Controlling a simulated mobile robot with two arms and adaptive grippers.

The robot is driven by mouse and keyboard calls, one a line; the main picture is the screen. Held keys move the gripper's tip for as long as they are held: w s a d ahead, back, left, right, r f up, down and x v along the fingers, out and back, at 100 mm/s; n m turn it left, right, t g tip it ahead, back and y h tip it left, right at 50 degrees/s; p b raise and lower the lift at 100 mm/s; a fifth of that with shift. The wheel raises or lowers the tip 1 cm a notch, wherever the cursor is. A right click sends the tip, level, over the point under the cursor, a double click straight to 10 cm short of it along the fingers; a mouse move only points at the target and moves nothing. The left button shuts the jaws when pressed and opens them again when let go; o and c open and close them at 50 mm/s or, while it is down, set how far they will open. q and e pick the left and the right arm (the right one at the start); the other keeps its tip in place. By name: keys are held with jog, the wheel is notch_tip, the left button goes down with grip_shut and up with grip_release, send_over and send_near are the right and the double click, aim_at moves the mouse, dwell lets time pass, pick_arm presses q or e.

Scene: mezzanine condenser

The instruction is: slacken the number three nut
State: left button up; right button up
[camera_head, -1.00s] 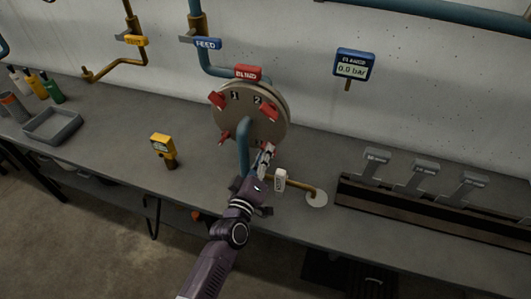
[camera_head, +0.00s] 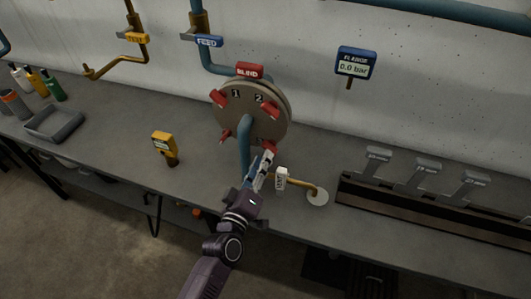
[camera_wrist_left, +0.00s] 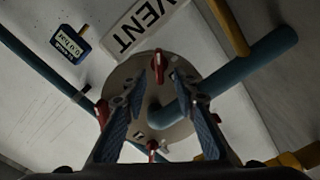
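The round flange (camera_head: 257,121) stands on the bench with red nuts around its face. The numbers 1 and 2 show by the upper two; the lower right red nut (camera_head: 268,146) has no readable number. My left gripper (camera_head: 267,158) is just below that nut, its tips close to it. In the left wrist view the gripper (camera_wrist_left: 168,88) is open, with nothing between its fingers. One red nut (camera_wrist_left: 158,66) shows beyond the fingertips, near the flange's edge; I cannot tell if they touch. The right gripper is not in view.
A blue pipe (camera_head: 244,148) curves out of the flange's front, left of my gripper. A white VENT tag (camera_head: 281,178) and brass pipe (camera_head: 304,186) are close on the right. The gauge (camera_head: 355,63) reads 0.0 bar.

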pick_arm(q)
jog(key=v, duration=0.8)
dwell(0.4)
